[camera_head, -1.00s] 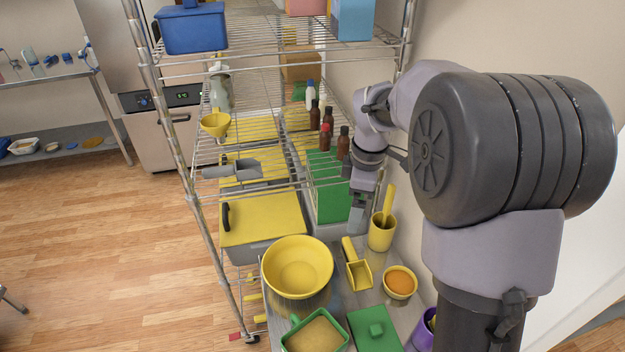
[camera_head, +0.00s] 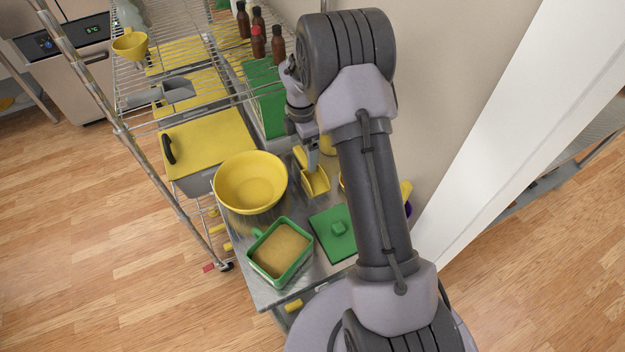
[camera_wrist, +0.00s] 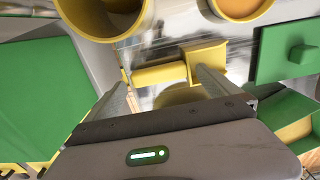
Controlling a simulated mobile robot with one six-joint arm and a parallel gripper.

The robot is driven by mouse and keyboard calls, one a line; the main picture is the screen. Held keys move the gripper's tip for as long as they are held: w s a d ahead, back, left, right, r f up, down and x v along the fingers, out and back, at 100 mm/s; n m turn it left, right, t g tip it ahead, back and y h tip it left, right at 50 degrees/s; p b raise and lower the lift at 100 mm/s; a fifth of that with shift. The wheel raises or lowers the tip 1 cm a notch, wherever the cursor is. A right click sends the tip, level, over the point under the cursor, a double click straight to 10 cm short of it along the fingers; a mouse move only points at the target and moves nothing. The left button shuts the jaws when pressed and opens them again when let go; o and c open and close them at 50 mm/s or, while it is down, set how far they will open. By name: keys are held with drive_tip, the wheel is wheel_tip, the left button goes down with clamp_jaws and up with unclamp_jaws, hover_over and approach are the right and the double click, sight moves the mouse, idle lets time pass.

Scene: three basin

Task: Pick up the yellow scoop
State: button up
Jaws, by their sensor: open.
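The yellow scoop (camera_head: 315,181) lies on the metal table, right of the large yellow bowl, in the head view. My arm hides part of it. In the wrist view the scoop (camera_wrist: 207,61) shows its square pan at the right and its handle (camera_wrist: 160,75) running left. My gripper (camera_wrist: 163,79) is open and empty, its two fingers spread on either side of the handle in that picture. In the head view my gripper (camera_head: 311,158) is over the scoop's handle end. I cannot tell how much height is left between fingers and handle.
The large yellow bowl (camera_head: 250,183), a green container of yellowish contents (camera_head: 305,264) and a green lid (camera_head: 331,232) stand nearby. A yellow cup (camera_wrist: 116,30) and an orange-filled bowl (camera_wrist: 240,8) are close in the wrist view. A wire shelf (camera_head: 150,105) rises behind, left.

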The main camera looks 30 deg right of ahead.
sight(303, 156)
wheel_tip(303, 156, down, 2)
drive_tip(key=shift+f, duration=0.2)
drive_tip(key=shift+r, duration=0.15)
drive_tip(key=shift+c, duration=1.1)
drive_tip(key=c, duration=1)
wheel_tip(303, 156, up, 10)
drive_tip(key=p, duration=0.3)
drive_tip(key=o, duration=0.7)
drive_tip(key=shift+c, duration=0.2)
drive_tip(key=c, duration=0.7)
